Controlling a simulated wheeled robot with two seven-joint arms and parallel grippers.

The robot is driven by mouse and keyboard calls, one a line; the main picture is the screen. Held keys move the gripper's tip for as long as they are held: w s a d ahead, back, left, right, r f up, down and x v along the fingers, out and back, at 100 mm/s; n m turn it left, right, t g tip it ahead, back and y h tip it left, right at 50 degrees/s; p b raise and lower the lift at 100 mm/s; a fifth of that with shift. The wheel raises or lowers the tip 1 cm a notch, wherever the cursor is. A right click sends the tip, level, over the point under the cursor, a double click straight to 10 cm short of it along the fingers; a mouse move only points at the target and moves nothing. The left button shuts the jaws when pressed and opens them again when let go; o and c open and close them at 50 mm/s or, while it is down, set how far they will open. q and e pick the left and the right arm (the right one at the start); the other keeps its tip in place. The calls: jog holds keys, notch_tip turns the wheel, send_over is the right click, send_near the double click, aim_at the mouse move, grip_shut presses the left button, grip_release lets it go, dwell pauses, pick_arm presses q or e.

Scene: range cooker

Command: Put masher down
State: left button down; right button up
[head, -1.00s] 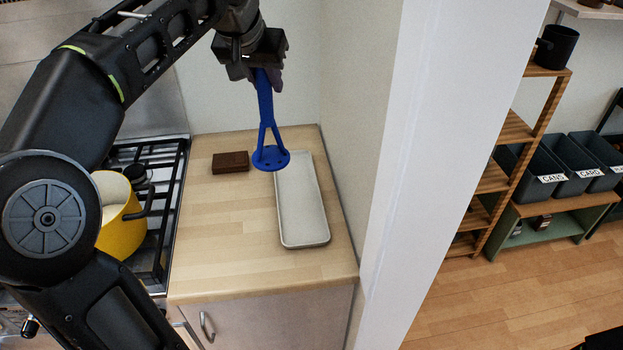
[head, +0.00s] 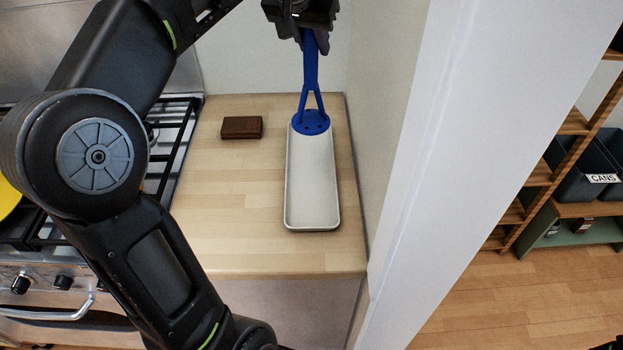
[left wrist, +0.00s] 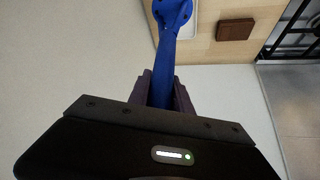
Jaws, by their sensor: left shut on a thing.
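The blue masher (head: 312,85) hangs upright from my left gripper (head: 310,38), with its round holed head lowest. The gripper is shut on the top of its handle. In the head view the masher's head overlaps the far end of a long white tray (head: 312,190) on the wooden counter; I cannot tell whether it touches. In the left wrist view the masher's handle (left wrist: 165,68) runs between the fingers (left wrist: 164,90), and the tray's edge (left wrist: 187,30) shows beside its head. My right gripper is not in view.
A dark brown block (head: 242,127) lies on the counter (head: 235,220) left of the tray. The hob (head: 172,140) is further left, with part of a yellow pot (head: 8,198). A white wall end (head: 450,150) stands close to the right. The counter's front left is clear.

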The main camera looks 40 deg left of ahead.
aim_at(313, 62)
pick_arm(q)
notch_tip(313, 62, down, 4)
jog(key=b, duration=0.3)
jog(key=shift+s+f, duration=0.1)
jog(key=shift+f, duration=0.05)
jog(key=shift+f, duration=3.05)
jog(key=shift+f, duration=2)
